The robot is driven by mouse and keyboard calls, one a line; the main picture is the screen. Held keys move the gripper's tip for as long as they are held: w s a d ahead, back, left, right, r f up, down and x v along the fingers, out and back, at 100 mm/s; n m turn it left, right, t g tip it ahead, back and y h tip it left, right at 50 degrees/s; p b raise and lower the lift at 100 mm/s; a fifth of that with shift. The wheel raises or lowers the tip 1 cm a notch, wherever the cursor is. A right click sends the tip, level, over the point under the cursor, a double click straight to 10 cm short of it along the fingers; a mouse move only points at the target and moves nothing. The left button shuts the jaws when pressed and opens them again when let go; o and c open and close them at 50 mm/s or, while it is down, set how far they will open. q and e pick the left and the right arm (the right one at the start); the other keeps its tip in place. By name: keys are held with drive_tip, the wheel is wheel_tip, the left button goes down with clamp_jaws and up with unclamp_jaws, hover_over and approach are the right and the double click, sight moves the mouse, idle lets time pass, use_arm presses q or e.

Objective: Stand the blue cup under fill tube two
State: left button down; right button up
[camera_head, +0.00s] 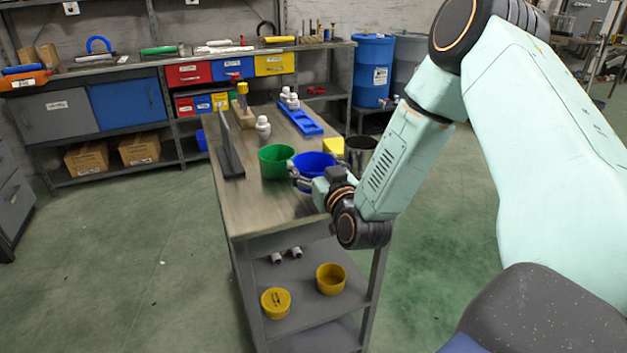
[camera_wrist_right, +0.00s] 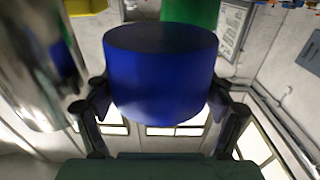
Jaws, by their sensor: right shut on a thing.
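The blue cup (camera_head: 314,160) is at the near right part of the cart's metal top, beside the green cup (camera_head: 281,160). My right gripper (camera_head: 306,180) is shut on the blue cup, with its fingers on either side. In the right wrist view the blue cup (camera_wrist_right: 160,75) fills the middle between the fingers (camera_wrist_right: 160,110). I cannot tell whether its base touches the cart top. I cannot make out fill tube two. My left gripper is not in view.
A shiny metal container (camera_head: 361,153) stands close right of the blue cup, with a yellow thing (camera_head: 333,146) behind. A dark upright plate (camera_head: 229,150) stands at the cart's left edge. A blue tray (camera_head: 301,121) lies farther back. The near left cart top (camera_head: 255,205) is clear.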

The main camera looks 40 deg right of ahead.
sight(307, 169)
wheel_tip(307, 169, down, 3)
drive_tip(key=shift+s+a+r+b, duration=0.1)
drive_tip(key=shift+r+b, duration=0.1)
drive_tip(key=shift+b, duration=0.25)
drive_tip(key=shift+f, duration=0.3)
drive_tip(key=shift+f, duration=0.1)
drive_tip(key=o, duration=1)
drive_tip(key=shift+o, duration=0.7)
drive_tip(key=shift+f, duration=0.1)
